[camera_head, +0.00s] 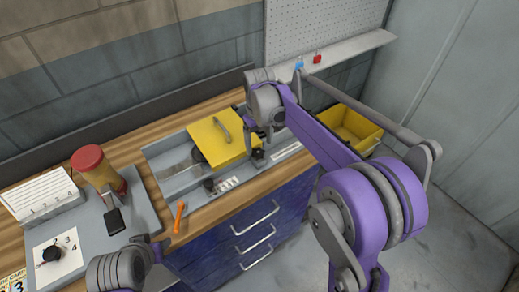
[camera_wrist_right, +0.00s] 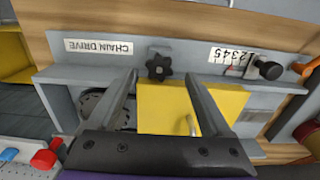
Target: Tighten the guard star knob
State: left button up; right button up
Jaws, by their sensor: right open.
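The black star knob (camera_wrist_right: 159,67) sits at the edge of the yellow guard (camera_wrist_right: 165,105) in the right wrist view, on the grey channel between two labels. In the head view the yellow guard (camera_head: 212,146) lies over the channel on the bench, with a dark knob (camera_head: 257,154) at its front right corner. My right gripper (camera_wrist_right: 160,74) is open, its fingers pointing to either side of the star knob; I cannot tell its height above the knob. In the head view the right gripper (camera_head: 262,127) is partly hidden by its wrist. My left gripper (camera_head: 148,240) shows at the lower left, its jaws unclear.
A second black knob (camera_wrist_right: 268,68) stands near the number label. An orange tool (camera_head: 179,216) lies near the front edge. A yellow bin (camera_head: 369,127) sits beyond the bench's right end.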

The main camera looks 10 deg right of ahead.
aim_at(259, 153)
jog(key=shift+f, duration=1.85)
grip_shut()
